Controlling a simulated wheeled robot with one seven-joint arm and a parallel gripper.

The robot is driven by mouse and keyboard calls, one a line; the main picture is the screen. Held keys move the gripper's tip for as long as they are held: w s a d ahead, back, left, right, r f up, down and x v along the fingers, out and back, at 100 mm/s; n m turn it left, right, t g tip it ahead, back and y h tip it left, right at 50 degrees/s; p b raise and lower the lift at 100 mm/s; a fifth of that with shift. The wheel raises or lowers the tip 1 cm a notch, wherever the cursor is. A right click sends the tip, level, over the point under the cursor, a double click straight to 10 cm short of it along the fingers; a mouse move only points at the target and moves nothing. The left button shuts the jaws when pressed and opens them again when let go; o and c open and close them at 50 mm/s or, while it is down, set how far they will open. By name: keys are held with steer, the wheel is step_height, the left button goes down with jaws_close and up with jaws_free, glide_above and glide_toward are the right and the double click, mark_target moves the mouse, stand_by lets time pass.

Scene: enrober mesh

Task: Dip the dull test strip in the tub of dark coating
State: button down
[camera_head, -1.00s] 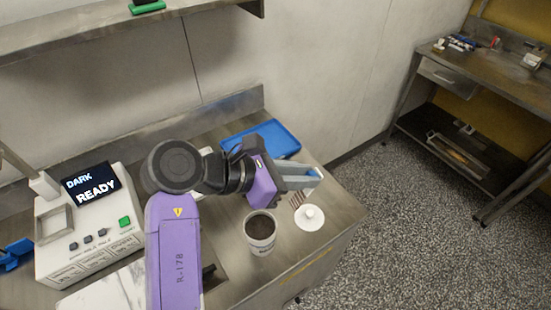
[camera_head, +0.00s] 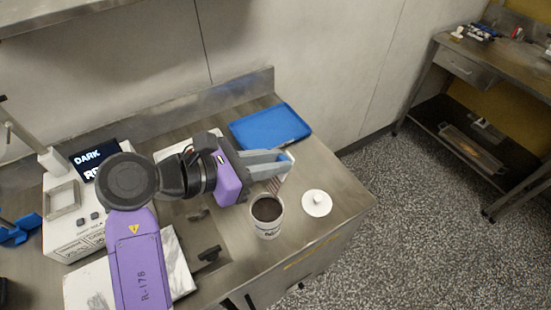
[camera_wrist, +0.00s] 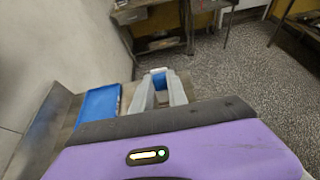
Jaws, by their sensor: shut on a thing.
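My gripper (camera_head: 284,161) is shut on the test strip (camera_head: 287,172), which hangs tilted below the fingertips. The strip looks pale, with brownish stripes toward its lower end. In the wrist view, a blue end (camera_wrist: 158,71) shows between the fingertips. The tub (camera_head: 267,229) is a white cup standing open on the steel bench, filled with dark brown coating (camera_head: 267,209). The strip's lower end appears just behind the tub's far rim in the head view. I cannot tell its height above the bench. The wrist view does not show the tub.
A white lid with a knob (camera_head: 316,203) lies right of the tub, near the bench edge. A blue tray (camera_head: 270,127) lies behind the gripper. A white machine with a display reading DARK (camera_head: 94,160) stands at left. A separate steel bench (camera_head: 465,65) stands far right.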

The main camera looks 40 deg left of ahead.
steer(key=shift+s+a+f+b, duration=0.3)
steer(key=shift+s+f+b, duration=0.35)
steer(key=shift+f, duration=1.15)
steer(key=shift+s+a+f+b, duration=0.3)
steer(key=shift+s+f, duration=0.5)
steer(key=shift+f, duration=0.95)
steer(key=shift+s+a+f+b, duration=0.3)
steer(key=shift+s+f+b, duration=0.35)
steer(key=shift+f, duration=1.15)
steer(key=shift+s, duration=0.15)
